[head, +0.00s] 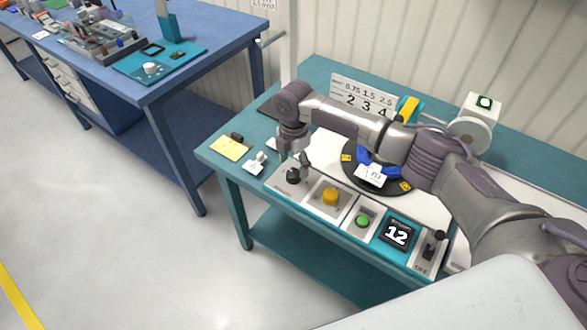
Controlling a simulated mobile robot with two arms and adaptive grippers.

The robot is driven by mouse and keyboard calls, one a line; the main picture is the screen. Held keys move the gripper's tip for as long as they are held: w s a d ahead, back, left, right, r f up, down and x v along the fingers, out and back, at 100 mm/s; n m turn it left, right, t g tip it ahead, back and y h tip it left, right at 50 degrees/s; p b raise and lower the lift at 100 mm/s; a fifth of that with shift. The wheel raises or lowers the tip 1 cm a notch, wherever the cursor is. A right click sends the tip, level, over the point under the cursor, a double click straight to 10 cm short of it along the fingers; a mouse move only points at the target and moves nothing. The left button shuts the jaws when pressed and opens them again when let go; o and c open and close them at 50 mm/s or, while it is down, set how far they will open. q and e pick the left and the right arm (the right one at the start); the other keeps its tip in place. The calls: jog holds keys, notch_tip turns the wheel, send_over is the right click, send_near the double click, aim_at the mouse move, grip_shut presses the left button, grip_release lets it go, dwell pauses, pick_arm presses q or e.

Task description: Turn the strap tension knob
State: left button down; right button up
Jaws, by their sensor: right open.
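The machine's front panel carries a black knob (293,176) at its left end and a larger yellow knob (330,196) to the right of it. Their labels are too small to read, so I cannot tell by text which is the strap tension knob. My right gripper (294,162) points down just above the black knob, fingers apart and empty. I cannot tell whether a fingertip touches the knob. My right arm reaches in from the right and hides part of the machine. My left gripper is out of view.
Behind is a black turntable (347,171) with blue parts. A yellow pad (230,148) lies left on the teal bench. A blue workbench (190,65) stands left.

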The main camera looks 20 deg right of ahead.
aim_at(293, 173)
jog(key=shift+f, duration=2)
jog(key=c, duration=1.1)
jog(key=shift+c, duration=0.2)
jog(key=shift+r+m+p, duration=0.1)
jog(key=shift+m+p, duration=0.3)
jog(key=m+p, duration=0.1)
jog(key=m, duration=0.1)
jog(key=shift+m+p, duration=1.3)
jog(key=shift+m, duration=1.2)
